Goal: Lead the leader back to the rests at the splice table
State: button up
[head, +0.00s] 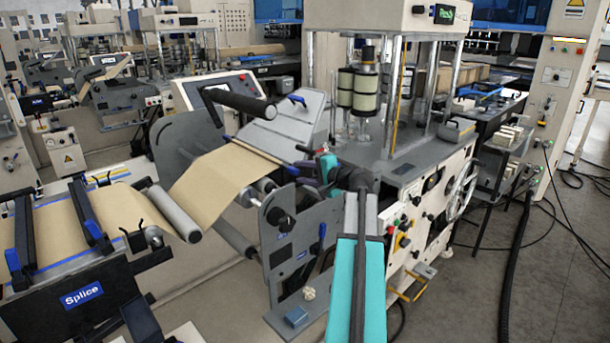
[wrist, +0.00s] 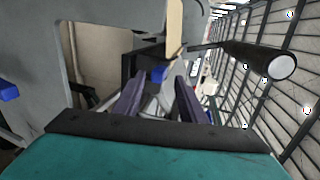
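The tan kraft leader (head: 215,180) runs from the splice table (head: 75,262), over a grey roller (head: 172,212), up to a thin bar (head: 262,152) with blue ends at the machine. In the wrist view the leader (wrist: 174,22) is a narrow tan strip above the fingers. My gripper (head: 303,173) is near the right blue end of the bar. In the wrist view my gripper (wrist: 158,88) has its dark purple fingers apart, with a blue piece (wrist: 157,73) just beyond or between their tips. Contact cannot be told. The rests cannot be told for certain.
A black-gripped handle (head: 238,103) sticks out above the leader and shows in the wrist view (wrist: 262,60). Grey side plates (head: 300,240) stand below my gripper. Two dark clamp bars (head: 88,215) cross the splice table. The press machine (head: 400,160) stands at the right.

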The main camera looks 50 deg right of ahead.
aim_at(297, 171)
jog(key=shift+b+x, duration=0.5)
jog(key=shift+x, duration=2.1)
grip_shut()
